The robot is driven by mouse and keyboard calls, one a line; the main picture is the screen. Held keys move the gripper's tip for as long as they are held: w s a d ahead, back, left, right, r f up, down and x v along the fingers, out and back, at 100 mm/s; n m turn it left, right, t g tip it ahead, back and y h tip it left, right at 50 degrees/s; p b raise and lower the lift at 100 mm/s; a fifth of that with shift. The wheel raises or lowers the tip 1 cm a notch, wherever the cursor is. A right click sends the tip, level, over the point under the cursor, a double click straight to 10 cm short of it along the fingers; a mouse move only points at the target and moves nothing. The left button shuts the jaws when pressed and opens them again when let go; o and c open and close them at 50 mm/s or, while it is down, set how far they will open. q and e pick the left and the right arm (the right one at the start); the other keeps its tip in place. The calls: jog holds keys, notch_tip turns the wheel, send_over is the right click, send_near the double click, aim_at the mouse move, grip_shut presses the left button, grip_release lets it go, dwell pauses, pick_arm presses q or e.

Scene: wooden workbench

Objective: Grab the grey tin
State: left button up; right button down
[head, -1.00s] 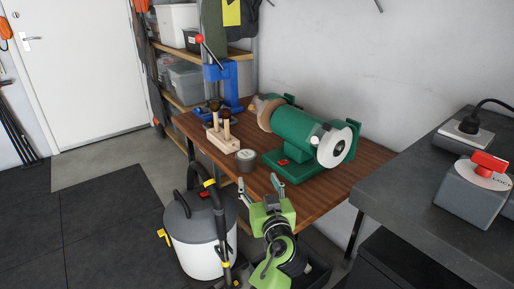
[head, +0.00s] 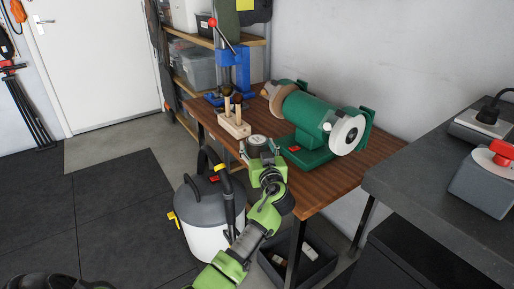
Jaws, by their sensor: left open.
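The grey tin (head: 257,141) is a small round can standing on the wooden workbench (head: 338,178), near its front left edge. It sits between the wooden tool block and the green grinder. My left gripper (head: 260,151) is open, right at the near side of the tin. Its fingertips show to the left and right of the tin's lower part, which the gripper hides. I cannot tell whether they touch it.
A green bench grinder (head: 310,120) stands close to the right of the tin. A wooden block with handled tools (head: 234,126) and a blue press (head: 236,72) stand behind left. A grey-and-white vacuum (head: 205,215) is on the floor left of my arm.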

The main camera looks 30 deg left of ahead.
pick_arm(q)
jog(key=shift+w+a, duration=0.35)
jog(key=shift+w, duration=0.05)
jog(key=c, duration=0.9)
